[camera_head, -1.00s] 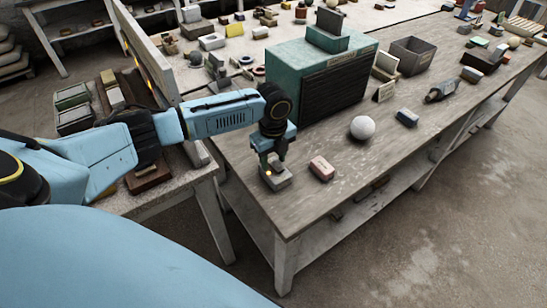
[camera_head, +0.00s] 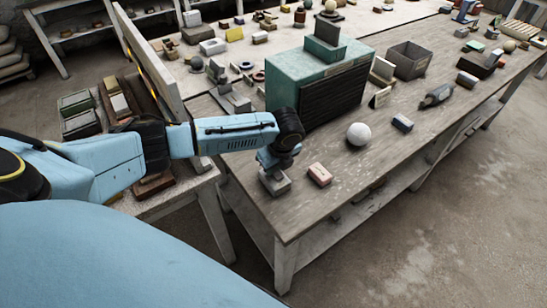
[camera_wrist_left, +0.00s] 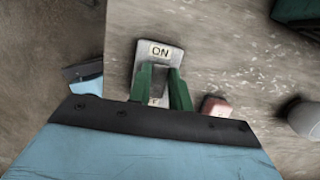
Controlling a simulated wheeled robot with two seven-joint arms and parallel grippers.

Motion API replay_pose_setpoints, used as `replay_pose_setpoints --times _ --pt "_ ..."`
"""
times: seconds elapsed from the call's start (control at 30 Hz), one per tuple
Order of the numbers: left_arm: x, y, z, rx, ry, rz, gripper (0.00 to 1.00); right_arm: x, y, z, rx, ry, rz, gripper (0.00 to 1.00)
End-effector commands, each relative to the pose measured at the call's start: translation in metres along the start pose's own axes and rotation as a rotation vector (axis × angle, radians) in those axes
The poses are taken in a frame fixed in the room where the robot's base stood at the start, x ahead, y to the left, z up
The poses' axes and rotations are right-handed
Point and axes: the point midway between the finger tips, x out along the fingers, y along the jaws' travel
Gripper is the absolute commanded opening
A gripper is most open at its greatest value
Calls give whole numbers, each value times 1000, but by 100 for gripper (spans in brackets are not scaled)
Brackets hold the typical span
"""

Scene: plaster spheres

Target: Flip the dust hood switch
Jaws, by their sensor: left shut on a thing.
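The switch is a small grey box (camera_head: 275,184) near the left front corner of the worn table. In the left wrist view its plate (camera_wrist_left: 160,53) reads ON at the far end, and part of another label shows between my fingers. My left gripper (camera_head: 270,166) is tilted over the box; its green fingers (camera_wrist_left: 163,88) are shut on the switch lever, which they mostly hide. The teal dust hood (camera_head: 285,72) with dark slats stands behind, to the right. My right gripper is not in view.
A pinkish block (camera_head: 320,174) lies just right of the switch. An upright board (camera_head: 150,70) stands at the left. The table's front strip is clear.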

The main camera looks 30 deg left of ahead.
Motion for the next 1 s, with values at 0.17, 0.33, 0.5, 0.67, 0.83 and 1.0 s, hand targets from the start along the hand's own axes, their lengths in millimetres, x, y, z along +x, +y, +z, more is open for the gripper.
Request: replay_pose_setpoints --times 0.17,0.33,0.5,0.67,0.83,1.0 --pt "-4 1 -3 2 -115 3 0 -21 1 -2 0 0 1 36" --pt "-2 1 -4 0 -157 0 0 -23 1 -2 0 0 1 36" --pt "-1 0 -4 0 -158 0 0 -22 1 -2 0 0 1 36" --pt "-1 0 -4 0 -157 0 28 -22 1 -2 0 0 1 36" --pt "-2 0 -4 0 -156 -1 42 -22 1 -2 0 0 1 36" --pt "-2 0 -4 0 -155 -1 42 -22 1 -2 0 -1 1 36"
